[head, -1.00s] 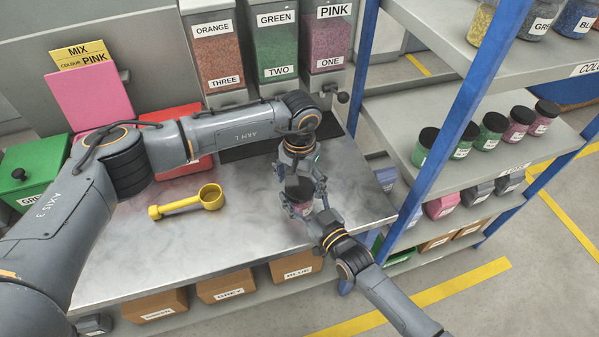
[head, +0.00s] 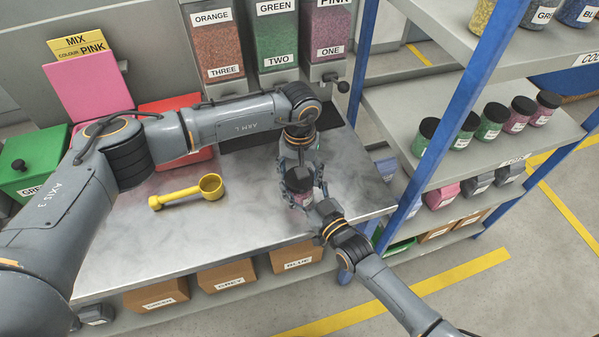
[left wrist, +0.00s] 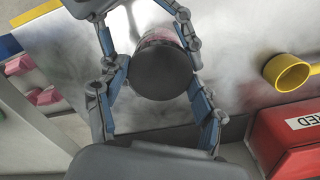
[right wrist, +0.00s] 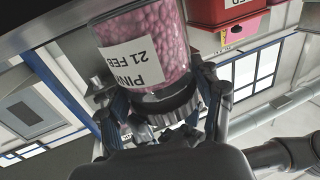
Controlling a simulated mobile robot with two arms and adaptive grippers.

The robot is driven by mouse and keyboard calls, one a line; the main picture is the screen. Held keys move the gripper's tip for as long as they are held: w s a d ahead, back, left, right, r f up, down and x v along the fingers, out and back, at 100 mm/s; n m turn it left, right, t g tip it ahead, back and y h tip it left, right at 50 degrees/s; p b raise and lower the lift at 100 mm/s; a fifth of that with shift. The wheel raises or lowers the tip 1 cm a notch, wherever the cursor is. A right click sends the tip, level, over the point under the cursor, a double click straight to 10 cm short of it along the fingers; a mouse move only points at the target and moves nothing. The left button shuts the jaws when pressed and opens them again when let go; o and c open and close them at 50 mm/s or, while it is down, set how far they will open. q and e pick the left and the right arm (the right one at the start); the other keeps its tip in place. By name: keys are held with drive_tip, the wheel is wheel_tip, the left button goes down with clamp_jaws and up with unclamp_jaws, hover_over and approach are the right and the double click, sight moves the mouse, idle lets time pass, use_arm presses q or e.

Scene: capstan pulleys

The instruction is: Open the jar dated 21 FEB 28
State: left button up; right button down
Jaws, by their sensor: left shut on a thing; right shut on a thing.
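A jar (head: 301,198) of pink beads with a dark lid (head: 298,176) is between my two grippers above the steel bench. In the right wrist view its label (right wrist: 134,66), upside down, reads PINK and 21 FEB; the year is out of sight round the side. My left gripper (head: 301,172) comes from above, its fingers either side of the lid (left wrist: 162,70) in the left wrist view. My right gripper (head: 314,197) comes from the lower right and is shut on the jar, close to the ribbed lid (right wrist: 162,106). The exact finger contacts are partly hidden.
A yellow scoop (head: 187,195) lies on the bench (head: 236,226). A red box (head: 172,108), a green box (head: 33,168) and bead dispensers (head: 275,42) stand behind and left. A blue-posted shelf (head: 463,101) with several jars is close on the right.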

use_arm(q)
drive_tip(key=shift+n, duration=0.9)
idle(0.3)
drive_tip(key=o, duration=1.2)
drive_tip(key=shift+o, duration=0.2)
drive_tip(key=shift+r, duration=0.1)
